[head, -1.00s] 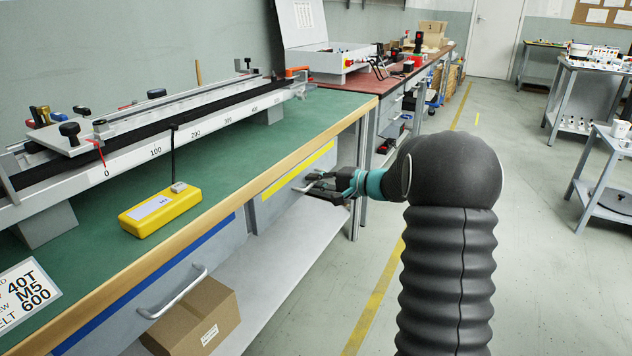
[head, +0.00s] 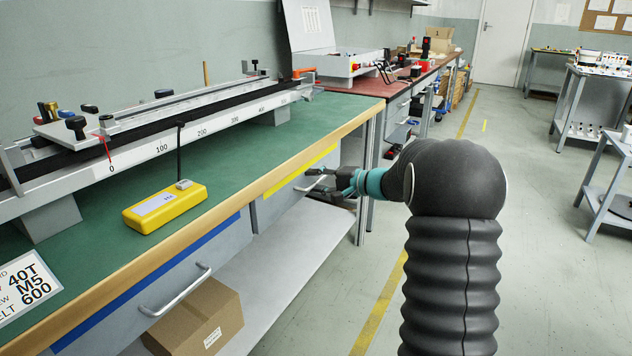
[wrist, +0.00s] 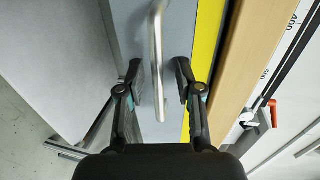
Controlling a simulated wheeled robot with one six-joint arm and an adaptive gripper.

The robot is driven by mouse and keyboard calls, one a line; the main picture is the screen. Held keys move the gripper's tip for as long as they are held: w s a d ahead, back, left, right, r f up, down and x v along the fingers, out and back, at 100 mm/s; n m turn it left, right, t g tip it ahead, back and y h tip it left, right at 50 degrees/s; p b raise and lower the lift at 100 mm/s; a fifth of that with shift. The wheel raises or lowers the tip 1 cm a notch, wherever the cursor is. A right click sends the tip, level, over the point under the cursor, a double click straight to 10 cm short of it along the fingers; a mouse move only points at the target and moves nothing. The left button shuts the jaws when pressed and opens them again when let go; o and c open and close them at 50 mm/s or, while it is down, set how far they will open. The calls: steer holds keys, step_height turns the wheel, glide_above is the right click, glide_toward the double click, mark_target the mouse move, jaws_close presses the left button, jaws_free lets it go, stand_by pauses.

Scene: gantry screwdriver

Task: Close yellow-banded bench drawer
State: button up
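The yellow-banded drawer (head: 278,207) is a grey front under the right part of the bench top, with a yellow strip along its upper edge. Its front looks about in line with the blue-banded drawer; a small gap cannot be told. My gripper (head: 312,178) is at the drawer's metal bar handle, partly hiding it. In the wrist view, my gripper (wrist: 157,68) is open, with one finger on each side of the handle (wrist: 155,35). The fingers look apart from the bar. The yellow strip (wrist: 205,45) lies right of the fingers, beside the wooden bench edge.
The blue-banded drawer (head: 190,265) with its own handle is nearer on the left. A cardboard box (head: 205,322) stands on the lower shelf. A yellow control box (head: 165,208) and a gantry rail lie on the green bench top.

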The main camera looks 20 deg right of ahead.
steer(key=shift+s+d, duration=0.1)
steer(key=v, duration=1.1)
steer(key=shift+s+d, duration=0.25)
steer(key=shift+d, duration=0.05)
steer(key=s+f+m+g+h, duration=0.1)
steer(key=s+f+g, duration=0.2)
steer(key=f, duration=0.4)
steer(key=s+a+f+n+g+h, duration=0.1)
steer(key=s+a+f+g+h, duration=0.1)
steer(key=s, duration=0.4)
steer(key=s+a+f+g+h, duration=0.1)
steer(key=s+a+g, duration=0.15)
steer(key=s, duration=0.35)
steer(key=s+a+r+n+t+h+p, duration=0.1)
steer(key=s+a+r+n+h+p, duration=0.1)
steer(key=s, duration=0.8)
steer(key=s+a+r+n+t+h+p, duration=0.1)
steer(key=s+a+r+n+h+p, duration=0.2)
steer(key=s+a+r+n+h, duration=0.2)
steer(key=s+a+r+n, duration=0.2)
steer(key=s+r, duration=0.2)
steer(key=s, duration=0.2)
steer(key=shift+a, duration=0.15)
steer(key=shift+r, duration=0.1)
